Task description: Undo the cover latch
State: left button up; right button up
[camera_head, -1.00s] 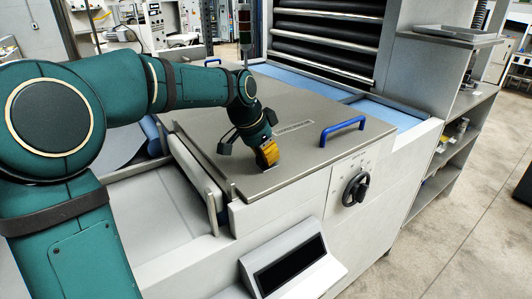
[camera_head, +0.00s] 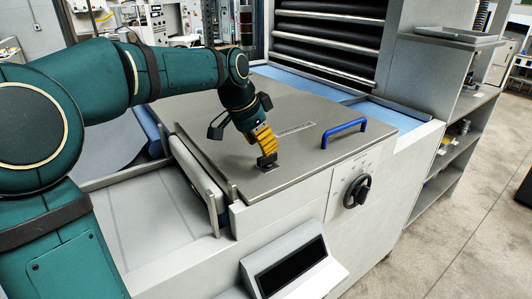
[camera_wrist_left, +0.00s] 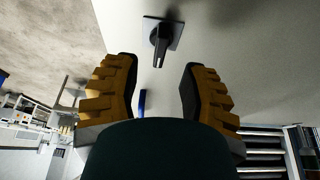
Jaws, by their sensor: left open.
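The cover latch (camera_wrist_left: 160,40) is a small dark lever on a square plate. In the wrist view it lies beyond the gap between my fingertips, apart from them. In the head view its plate (camera_head: 271,169) shows near the front edge of the grey cover (camera_head: 222,160), partly hidden by the gripper. My left gripper (camera_head: 266,159), with orange fingers and dark pads, points down over the latch; it also shows in the wrist view (camera_wrist_left: 160,82), open and empty. A blue handle (camera_head: 343,132) stands on the cover to the right. My right gripper is not in view.
A black rotary knob (camera_head: 357,190) is on the machine's front. A tilted display panel (camera_head: 291,266) juts out below. Dark rollers (camera_head: 325,45) stand behind the cover. A shelf unit (camera_head: 440,165) is at the right, with clear floor beyond.

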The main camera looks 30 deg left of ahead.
pick_arm(q)
jog(key=v, duration=0.7)
dwell(0.7)
